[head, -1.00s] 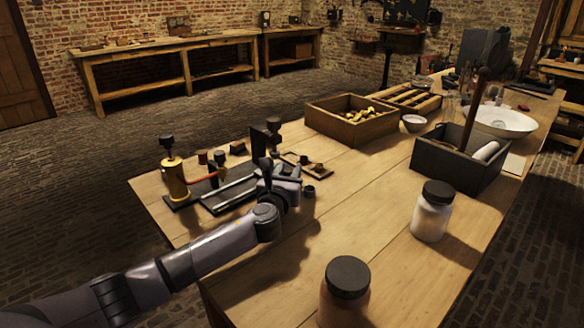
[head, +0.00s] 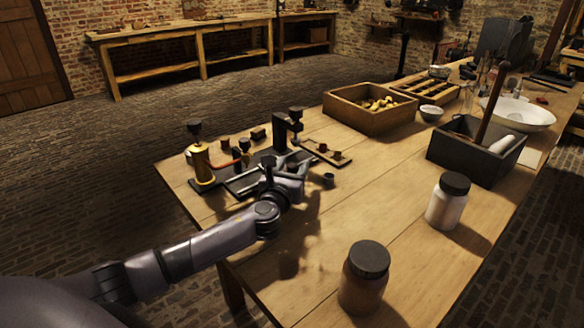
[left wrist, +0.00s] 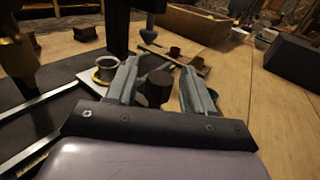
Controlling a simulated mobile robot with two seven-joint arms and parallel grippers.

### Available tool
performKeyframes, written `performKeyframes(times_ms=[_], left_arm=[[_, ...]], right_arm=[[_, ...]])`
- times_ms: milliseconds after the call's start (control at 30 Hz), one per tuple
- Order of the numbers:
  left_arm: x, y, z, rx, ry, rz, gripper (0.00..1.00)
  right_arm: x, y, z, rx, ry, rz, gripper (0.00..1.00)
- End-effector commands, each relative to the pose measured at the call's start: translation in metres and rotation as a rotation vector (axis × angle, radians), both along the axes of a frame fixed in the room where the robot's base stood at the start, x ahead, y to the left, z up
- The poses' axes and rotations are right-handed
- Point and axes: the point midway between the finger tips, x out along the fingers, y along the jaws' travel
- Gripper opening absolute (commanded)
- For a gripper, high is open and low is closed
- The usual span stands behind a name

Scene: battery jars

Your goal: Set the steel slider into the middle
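The bench device has a dark base with two pale rails (head: 250,181), a brass cylinder (head: 201,166) at its left and a black post (head: 283,132) at its back. In the left wrist view, a pale metal plate (left wrist: 91,76), which looks like the steel slider, carries a brass-ringed cup (left wrist: 105,70). My left gripper (left wrist: 160,68) is open, with its fingers on either side of a dark round knob (left wrist: 157,86). Small gaps show beside the knob; whether it belongs to the slider is unclear. In the head view my left gripper (head: 288,170) hides the rails' right end. My right gripper is out of view.
A small dark cup (head: 329,180) stands right of my left gripper. A thin board with small knobs (head: 326,152) lies behind it. A wooden crate (head: 370,117), a dark box (head: 475,158) and two lidded jars (head: 447,207) (head: 363,285) stand farther right. The bench between is clear.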

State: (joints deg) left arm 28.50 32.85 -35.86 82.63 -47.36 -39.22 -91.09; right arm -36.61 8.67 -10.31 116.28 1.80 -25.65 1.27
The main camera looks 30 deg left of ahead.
Motion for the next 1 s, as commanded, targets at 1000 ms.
performKeyframes(times_ms=[1000], left_arm=[[-0.069, -0.018, 0.0, 0.0, 0.0, 0.0, 0.52]], right_arm=[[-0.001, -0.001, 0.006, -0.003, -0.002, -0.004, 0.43]])
